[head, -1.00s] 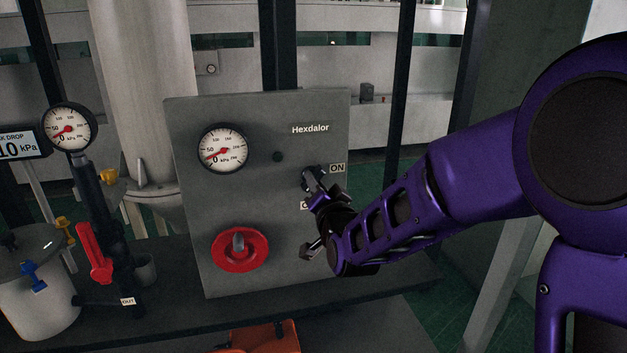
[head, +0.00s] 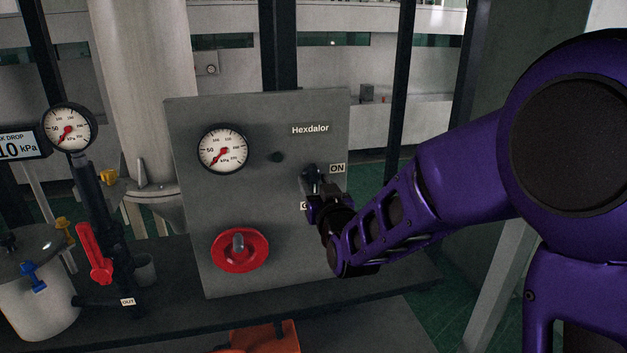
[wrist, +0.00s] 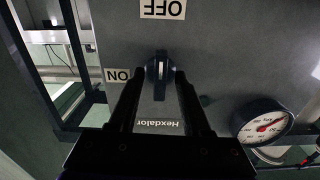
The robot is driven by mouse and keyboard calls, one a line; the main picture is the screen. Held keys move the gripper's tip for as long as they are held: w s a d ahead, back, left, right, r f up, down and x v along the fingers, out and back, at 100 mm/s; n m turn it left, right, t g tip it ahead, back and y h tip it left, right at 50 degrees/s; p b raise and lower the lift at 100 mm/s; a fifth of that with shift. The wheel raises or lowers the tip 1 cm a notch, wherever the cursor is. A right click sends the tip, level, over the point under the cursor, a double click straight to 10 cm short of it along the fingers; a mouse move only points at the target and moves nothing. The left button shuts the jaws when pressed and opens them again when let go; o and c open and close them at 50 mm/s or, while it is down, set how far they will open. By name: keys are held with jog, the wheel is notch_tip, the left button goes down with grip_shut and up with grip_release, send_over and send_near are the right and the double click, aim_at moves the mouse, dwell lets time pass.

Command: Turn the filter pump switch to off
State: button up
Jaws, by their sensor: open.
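The dark switch knob (wrist: 159,75) is on the grey panel (head: 270,200). In the wrist view, which shows the panel upside down, its bar stands upright in the picture, with one end toward the OFF label (wrist: 163,8). The ON label (wrist: 117,75) is to its left. My gripper (wrist: 158,76) is open, with one finger on each side of the knob; I cannot tell whether they touch it. In the head view my gripper (head: 314,196) is at the knob (head: 310,178), partly covering the OFF label below.
A red round valve handle (head: 256,252) is low on the panel. A pressure gauge (head: 223,149) and a small dark lamp (head: 277,157) are above. At left are a second gauge (head: 69,128), a red lever (head: 94,254) and a white tank (head: 36,285).

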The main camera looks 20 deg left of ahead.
jog(key=v, duration=0.7)
dwell(0.3)
